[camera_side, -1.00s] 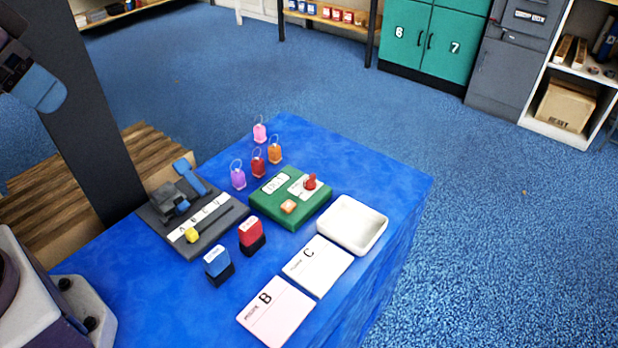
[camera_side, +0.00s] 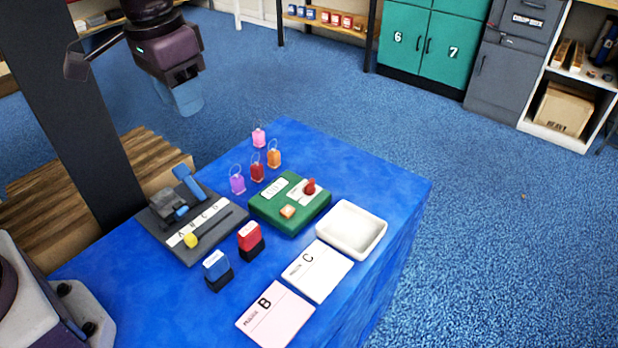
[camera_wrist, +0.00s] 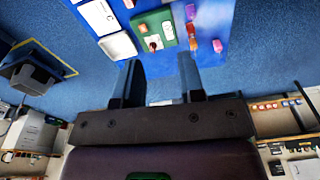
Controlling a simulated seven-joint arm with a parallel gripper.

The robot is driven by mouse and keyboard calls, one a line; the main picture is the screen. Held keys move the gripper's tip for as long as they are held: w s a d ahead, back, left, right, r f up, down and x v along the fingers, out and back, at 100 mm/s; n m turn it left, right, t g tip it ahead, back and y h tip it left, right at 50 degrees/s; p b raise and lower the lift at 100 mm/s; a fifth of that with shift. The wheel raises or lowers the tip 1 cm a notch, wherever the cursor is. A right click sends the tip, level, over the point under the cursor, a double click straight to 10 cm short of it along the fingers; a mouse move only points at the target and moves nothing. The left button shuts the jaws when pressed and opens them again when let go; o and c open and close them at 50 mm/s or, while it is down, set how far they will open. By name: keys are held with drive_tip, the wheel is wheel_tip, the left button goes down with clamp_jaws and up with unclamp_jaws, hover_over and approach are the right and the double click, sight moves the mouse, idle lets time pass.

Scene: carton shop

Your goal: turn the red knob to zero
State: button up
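The red knob (camera_side: 310,186) stands upright on a white plate on the green box (camera_side: 283,222), toward the box's far right side. Which mark it points at is too small to read. An orange button (camera_side: 287,211) sits in front of the knob and a white label lies to its left. My gripper (camera_side: 187,98) hangs high above and behind the table's far left side, well apart from the box. In the wrist view its two fingers (camera_wrist: 159,82) are spread with nothing between them. The red knob (camera_wrist: 153,46) shows beyond the fingertips there.
A white tray (camera_side: 351,228) stands right of the green box. Red (camera_side: 250,238) and blue (camera_side: 217,268) stamps stand in front. A grey lettered slider device (camera_side: 190,222) lies left. Several tags (camera_side: 257,172) lie behind. Cards C (camera_side: 317,272) and B (camera_side: 274,314) lie at the front right.

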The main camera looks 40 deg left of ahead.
drive_tip(key=g, duration=0.2)
hover_over(309, 182)
drive_tip(key=s, duration=0.3)
wheel_tip(309, 182, down, 14)
drive_tip(key=w+r+n, duration=0.1)
drive_tip(key=w, duration=0.2)
drive_tip(key=shift+t, duration=0.4)
wheel_tip(309, 182, down, 12)
drive_tip(key=shift+f, duration=0.2)
clamp_jaws()
